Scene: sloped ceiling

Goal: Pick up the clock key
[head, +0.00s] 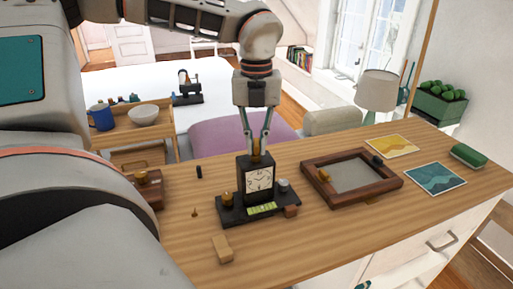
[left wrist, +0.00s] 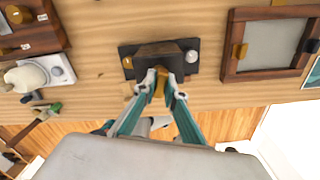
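A black clock (head: 259,178) with a pale square dial stands upright on a dark base (head: 232,216) on the wooden top. A small brass piece, which looks like the clock key (head: 256,146), is at the top of the clock; it also shows in the left wrist view (left wrist: 160,82). My left gripper (head: 256,149) points down from above, its fingertips drawn in on both sides of the brass piece and seemingly shut on it. Whether the piece touches the clock is hidden. In the left wrist view the gripper (left wrist: 165,86) is over the clock's edge. My right gripper is not in view.
The base also carries a brass knob (head: 228,199) and a grey knob (head: 283,185). A wooden block (head: 222,249) lies in front. A framed tray (head: 327,196) is to the right, beside two cards (head: 392,146) (head: 435,179). A brown box (head: 148,189) is left.

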